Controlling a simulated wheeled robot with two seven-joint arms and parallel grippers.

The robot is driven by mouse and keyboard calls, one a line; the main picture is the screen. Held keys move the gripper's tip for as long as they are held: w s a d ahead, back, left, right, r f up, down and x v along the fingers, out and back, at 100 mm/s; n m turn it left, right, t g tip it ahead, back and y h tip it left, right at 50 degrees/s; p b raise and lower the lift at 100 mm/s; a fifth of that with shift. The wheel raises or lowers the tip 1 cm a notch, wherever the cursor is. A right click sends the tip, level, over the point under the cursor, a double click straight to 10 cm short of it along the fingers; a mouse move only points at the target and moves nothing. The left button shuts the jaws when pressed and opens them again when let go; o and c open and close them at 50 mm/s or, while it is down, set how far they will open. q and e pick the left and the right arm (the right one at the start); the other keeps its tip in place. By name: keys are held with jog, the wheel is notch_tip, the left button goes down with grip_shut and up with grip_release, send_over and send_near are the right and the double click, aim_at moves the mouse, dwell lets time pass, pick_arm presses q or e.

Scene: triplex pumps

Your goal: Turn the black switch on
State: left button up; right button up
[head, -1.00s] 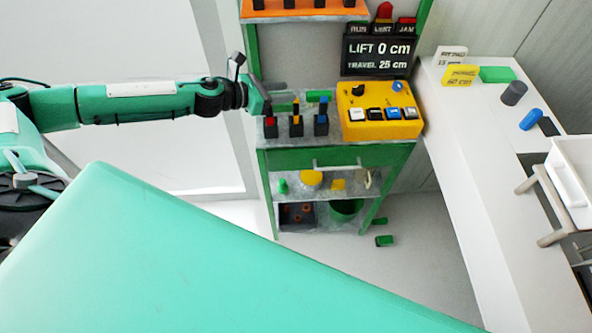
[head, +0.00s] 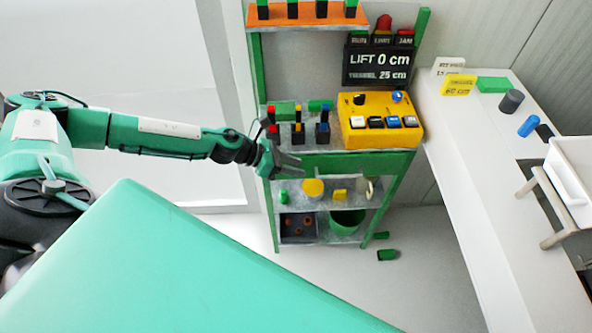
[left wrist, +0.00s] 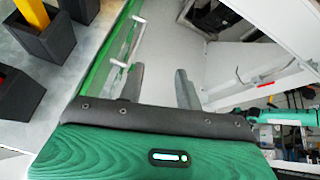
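The yellow control box (head: 382,138) stands on the right part of the green-framed bench's top. A black knob (head: 359,99) is on its upper left and a blue knob (head: 397,96) on its upper right. A row of push buttons (head: 375,122) runs below them. My left gripper (head: 298,163) is left of and below the box, in front of the bench edge. In the left wrist view its two grey fingers (left wrist: 160,85) are apart with nothing between them. That view does not show the yellow box. My right gripper is not in view.
Dark switch blocks with coloured levers (head: 298,130) stand left of the box, close to my left gripper. A sign (head: 378,64) behind reads LIFT 0 cm, TRAVEL 25 cm. A lower shelf (head: 340,210) holds small parts. A white table (head: 480,150) stands right.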

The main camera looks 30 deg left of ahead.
pick_arm(q)
jog(key=shift+s+d+f, duration=0.1)
jog(key=shift+f, duration=0.3)
